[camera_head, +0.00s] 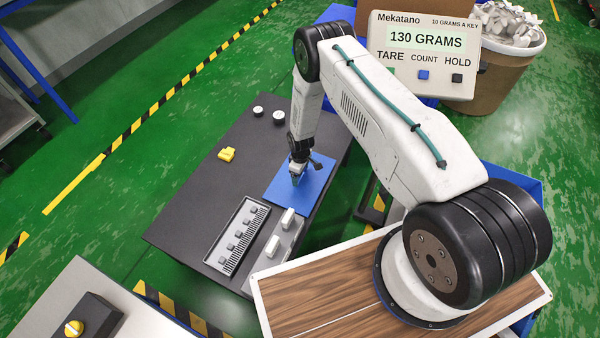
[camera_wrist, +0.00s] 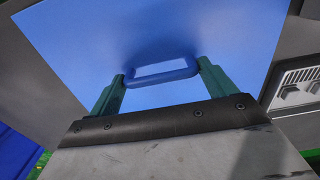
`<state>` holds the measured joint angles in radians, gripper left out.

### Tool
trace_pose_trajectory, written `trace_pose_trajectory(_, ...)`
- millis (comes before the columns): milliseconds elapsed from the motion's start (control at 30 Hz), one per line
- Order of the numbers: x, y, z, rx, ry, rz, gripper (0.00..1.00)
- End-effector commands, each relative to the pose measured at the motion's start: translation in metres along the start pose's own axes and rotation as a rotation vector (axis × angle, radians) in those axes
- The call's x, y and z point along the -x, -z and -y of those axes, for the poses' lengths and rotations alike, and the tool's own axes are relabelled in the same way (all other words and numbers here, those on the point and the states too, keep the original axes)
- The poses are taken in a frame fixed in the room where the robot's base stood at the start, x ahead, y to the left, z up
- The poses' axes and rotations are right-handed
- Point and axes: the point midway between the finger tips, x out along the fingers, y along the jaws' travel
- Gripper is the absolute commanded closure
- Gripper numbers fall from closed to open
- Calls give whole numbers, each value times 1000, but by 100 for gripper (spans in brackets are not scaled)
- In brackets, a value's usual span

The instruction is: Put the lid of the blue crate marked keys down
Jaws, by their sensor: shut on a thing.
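A flat blue lid (camera_head: 313,186) is at the right side of the dark table (camera_head: 185,215). In the wrist view the lid (camera_wrist: 110,40) fills much of the picture, with a raised blue handle (camera_wrist: 162,74). My gripper (camera_head: 297,178) is shut on this handle, one green finger at each end of it in the wrist view (camera_wrist: 162,80). The lid looks level over the table top; I cannot tell whether it touches. I see no crate marked keys for certain, and no marking on the lid.
A slotted grey tray (camera_head: 237,237) with small blocks lies in front of the lid, beside white blocks (camera_head: 287,218). A yellow piece (camera_head: 227,154) and two white round dials (camera_head: 279,116) stand further back. The table's left part is bare. A display (camera_head: 425,42) reads 130 GRAMS.

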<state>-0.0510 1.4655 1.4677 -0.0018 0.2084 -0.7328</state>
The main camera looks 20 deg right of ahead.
Motion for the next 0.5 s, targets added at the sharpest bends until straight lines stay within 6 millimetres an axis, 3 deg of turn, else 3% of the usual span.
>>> trace_pose_trajectory(233,-2,0,0,0,0,0,50)
trace_pose_trajectory(267,-3,0,0,0,0,0,11)
trace_pose_trajectory(300,-2,0,0,0,0,0,0)
trace_pose_trajectory(500,-2,0,0,0,0,0,0)
